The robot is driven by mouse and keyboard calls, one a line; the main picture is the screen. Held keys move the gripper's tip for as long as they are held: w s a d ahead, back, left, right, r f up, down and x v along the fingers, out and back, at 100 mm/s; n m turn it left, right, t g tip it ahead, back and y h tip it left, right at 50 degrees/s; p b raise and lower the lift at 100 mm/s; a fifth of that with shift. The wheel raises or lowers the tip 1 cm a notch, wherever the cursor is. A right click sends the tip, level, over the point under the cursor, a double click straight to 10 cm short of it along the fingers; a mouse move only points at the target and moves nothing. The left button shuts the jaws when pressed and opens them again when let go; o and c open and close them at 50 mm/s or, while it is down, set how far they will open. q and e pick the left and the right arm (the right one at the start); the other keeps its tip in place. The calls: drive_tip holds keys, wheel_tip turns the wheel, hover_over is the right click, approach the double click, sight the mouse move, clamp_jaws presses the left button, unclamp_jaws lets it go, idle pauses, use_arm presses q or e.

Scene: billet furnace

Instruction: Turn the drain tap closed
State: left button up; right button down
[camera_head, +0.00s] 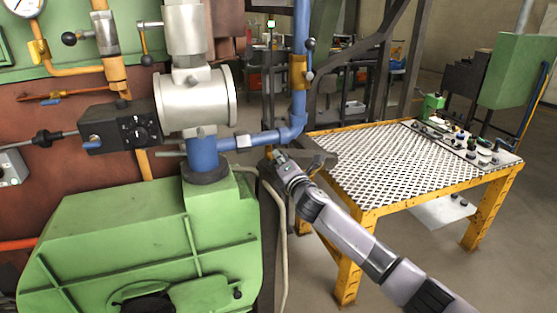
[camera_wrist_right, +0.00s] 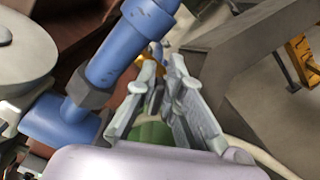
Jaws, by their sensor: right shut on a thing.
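My right gripper (camera_head: 279,157) reaches in from the lower right, just below the blue pipe (camera_head: 262,139) that runs right from the silver valve body (camera_head: 196,100). In the right wrist view its two fingers (camera_wrist_right: 163,66) are closed around a small part below the blue pipe (camera_wrist_right: 132,42). A bit of brass-coloured metal, apparently the drain tap (camera_wrist_right: 148,63), shows beside the fingertips; a bit of it also shows in the head view (camera_head: 268,151). The fingers hide most of the tap, and I cannot tell its handle's angle. My left gripper is not in view.
A green housing (camera_head: 140,235) stands below the valve on the left. A yellow-framed table (camera_head: 400,165) with a perforated top is close on the right of my arm. A pale hose (camera_head: 279,230) hangs below the gripper. A blue upright pipe (camera_head: 300,60) rises behind.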

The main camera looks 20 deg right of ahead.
drive_tip(key=m, duration=0.3)
drive_tip(key=f+m, duration=0.1)
drive_tip(key=m, duration=0.1)
drive_tip(key=shift+d+m+b, duration=0.1)
drive_tip(key=shift+m+b, duration=0.25)
drive_tip(key=shift+m, duration=0.05)
idle(0.4)
drive_tip(key=c, duration=1.7)
unclamp_jaws()
drive_tip(key=shift+s, duration=0.1)
drive_tip(key=s, duration=1.2)
drive_tip(key=shift+d, duration=0.25)
drive_tip(key=shift+w, duration=0.1)
